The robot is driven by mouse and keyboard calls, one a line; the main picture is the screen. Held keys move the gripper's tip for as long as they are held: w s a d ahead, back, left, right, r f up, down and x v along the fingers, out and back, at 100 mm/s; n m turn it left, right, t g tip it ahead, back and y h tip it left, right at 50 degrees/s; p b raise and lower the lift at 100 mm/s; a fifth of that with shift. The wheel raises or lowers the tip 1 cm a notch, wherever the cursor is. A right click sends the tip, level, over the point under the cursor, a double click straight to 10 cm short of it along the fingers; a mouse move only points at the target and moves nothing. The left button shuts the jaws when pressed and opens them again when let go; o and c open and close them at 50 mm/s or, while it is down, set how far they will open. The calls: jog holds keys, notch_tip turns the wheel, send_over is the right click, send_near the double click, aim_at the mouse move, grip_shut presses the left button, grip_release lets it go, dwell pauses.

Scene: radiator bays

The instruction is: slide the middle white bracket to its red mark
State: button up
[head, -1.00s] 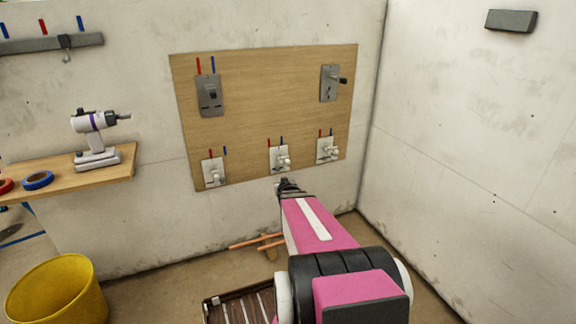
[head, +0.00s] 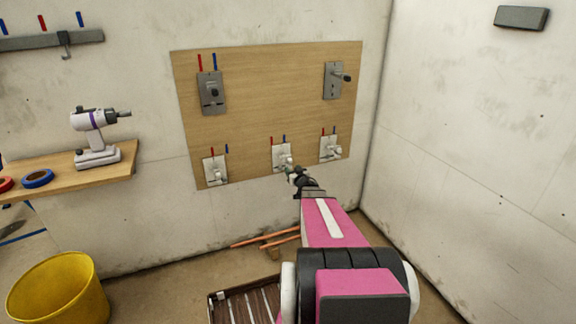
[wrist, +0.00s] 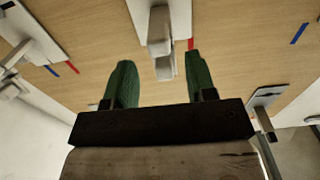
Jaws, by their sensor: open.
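The middle white bracket (head: 282,156) is on the lower part of the wooden board, with a red mark (head: 272,141) and a blue mark (head: 284,139) above it. In the wrist view the bracket (wrist: 160,30) sticks out toward me, with a red mark (wrist: 190,43) close beside it. My gripper (head: 296,173) is just below and right of the bracket in the head view. In the wrist view its green fingers (wrist: 160,83) are apart, with the bracket's end between and slightly beyond their tips. No contact is clear.
Similar white brackets stand at left (head: 215,170) and right (head: 330,148). Grey fittings sit above at left (head: 211,93) and right (head: 334,81). A shelf (head: 75,175) with a drill (head: 97,135) and a yellow bucket (head: 58,290) are farther left.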

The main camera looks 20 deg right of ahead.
aim_at(288, 164)
jog(key=w, duration=0.6)
jog(key=shift+w+a, duration=0.1)
jog(key=shift+w, duration=0.3)
